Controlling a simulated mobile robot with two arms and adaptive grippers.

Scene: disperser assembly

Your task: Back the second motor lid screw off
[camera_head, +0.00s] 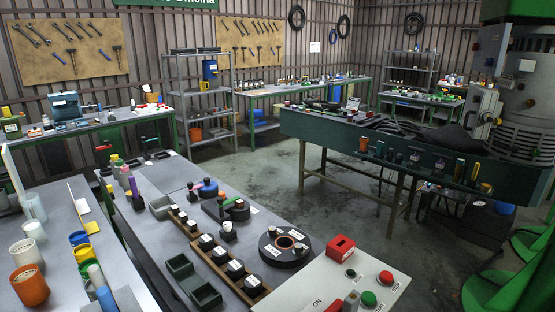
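Neither of my grippers shows in the head view. A large grey-green machine (520,75) stands at the upper right, cut off by the frame edge, with a ribbed, finned housing (518,137) that may be its motor. I cannot make out a motor lid or any lid screw on it. A round black disc (270,258) with an orange-rimmed centre and small pale labels lies on the near workbench. I cannot tell whether it is a motor lid.
The near workbench (160,225) holds a wooden rack (183,221) of dark pieces, a green tray (193,281) and a control panel (322,287) with red and green buttons. Cups crowd the left bench. A long dark bench (322,134) stands beyond. The floor (262,178) between is clear.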

